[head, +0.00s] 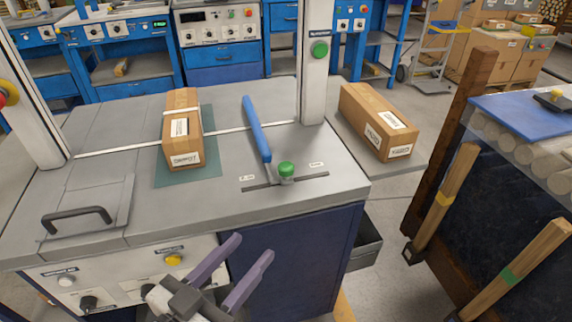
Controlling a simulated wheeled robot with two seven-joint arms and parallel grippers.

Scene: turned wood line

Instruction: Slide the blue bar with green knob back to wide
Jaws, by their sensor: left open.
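The blue bar (257,128) lies on the grey machine top, angled from the back toward the front. A green knob (286,170) stands near its front end, at about the middle of a dark slot (317,177). Small labels lie at both ends of the slot, too small to read surely. My left gripper (254,247) has two purple fingers, spread open and empty. It is in front of the machine's front edge, below and left of the knob in the picture, apart from it. My right gripper is not in view.
A carton (182,150) stands on a green mat (205,172) left of the bar. Another carton (377,120) sits on the right side shelf. A white post (315,65) rises behind the slot. A black handle (77,219) is at front left. The top around the knob is clear.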

